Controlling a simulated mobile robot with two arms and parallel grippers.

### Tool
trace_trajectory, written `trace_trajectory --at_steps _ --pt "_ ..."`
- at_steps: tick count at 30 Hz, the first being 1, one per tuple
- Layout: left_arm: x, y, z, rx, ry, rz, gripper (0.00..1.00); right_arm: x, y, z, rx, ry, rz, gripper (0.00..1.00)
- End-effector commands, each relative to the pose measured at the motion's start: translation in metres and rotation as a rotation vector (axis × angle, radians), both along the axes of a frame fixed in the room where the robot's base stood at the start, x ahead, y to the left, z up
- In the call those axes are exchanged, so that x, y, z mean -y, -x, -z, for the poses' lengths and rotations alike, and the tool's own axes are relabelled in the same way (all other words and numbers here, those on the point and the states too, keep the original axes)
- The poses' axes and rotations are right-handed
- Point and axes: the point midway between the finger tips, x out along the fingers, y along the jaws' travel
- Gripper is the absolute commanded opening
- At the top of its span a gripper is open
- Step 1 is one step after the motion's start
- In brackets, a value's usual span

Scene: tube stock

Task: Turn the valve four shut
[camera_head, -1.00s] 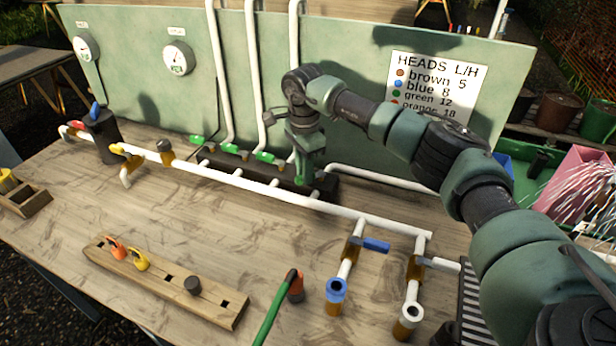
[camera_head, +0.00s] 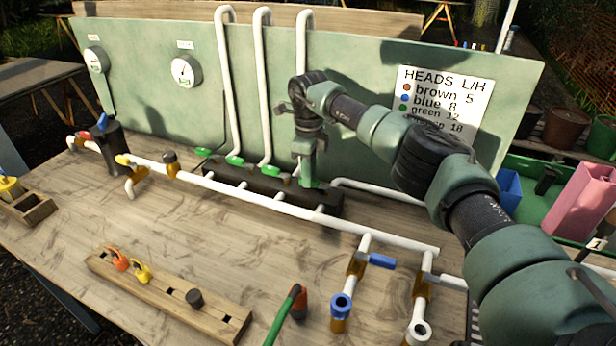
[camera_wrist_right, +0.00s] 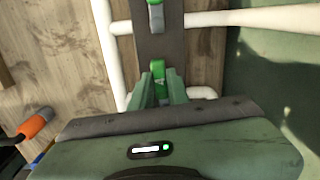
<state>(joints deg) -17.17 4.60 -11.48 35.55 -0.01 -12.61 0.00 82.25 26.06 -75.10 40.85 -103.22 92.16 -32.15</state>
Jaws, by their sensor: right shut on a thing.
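A dark manifold block (camera_head: 240,182) with green valve levers runs along the foot of the green panel. Three levers show to the left of my arm, such as the third lever (camera_head: 265,169). My right gripper (camera_head: 308,180) points down at the block's right end and hides the rightmost valve there. In the right wrist view, my right gripper (camera_wrist_right: 161,92) is shut on that valve's green lever (camera_wrist_right: 161,84), with a finger on either side. A neighbouring green lever (camera_wrist_right: 155,17) lies further along the block. My left gripper is out of view.
White pipes rise behind the block, and a long white pipe (camera_head: 245,187) runs in front. Two stub taps, one with a blue lever (camera_head: 382,261), stand at front right. A wooden rack (camera_head: 170,297) lies at front left. A pink box (camera_head: 585,200) stands at right.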

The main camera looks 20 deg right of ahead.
Motion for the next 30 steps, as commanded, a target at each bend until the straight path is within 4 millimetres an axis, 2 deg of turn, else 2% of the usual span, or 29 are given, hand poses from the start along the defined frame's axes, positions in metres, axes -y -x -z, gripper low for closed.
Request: trace_trajectory --at_steps 9,22,23,24,25,30 --pt "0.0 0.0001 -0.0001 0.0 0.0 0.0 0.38 0.0031 -0.0034 -0.0009 0.003 0.0 0.08 0.0" --pt "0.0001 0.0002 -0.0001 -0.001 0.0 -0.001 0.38 0.0039 -0.0037 -0.0011 0.004 0.001 0.09 0.0" --pt "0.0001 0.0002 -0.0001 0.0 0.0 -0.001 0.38 0.0039 -0.0037 -0.0011 0.004 0.001 0.09 0.22" --pt "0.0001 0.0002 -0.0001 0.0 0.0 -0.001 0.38 0.0038 -0.0038 -0.0012 0.004 0.001 0.09 0.33" --pt "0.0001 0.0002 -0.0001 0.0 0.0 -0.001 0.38 0.0038 -0.0037 -0.0011 0.003 0.0 0.089 0.38" --pt "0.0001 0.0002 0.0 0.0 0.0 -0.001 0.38 0.0036 -0.0033 -0.0006 0.001 0.0 0.088 0.38"
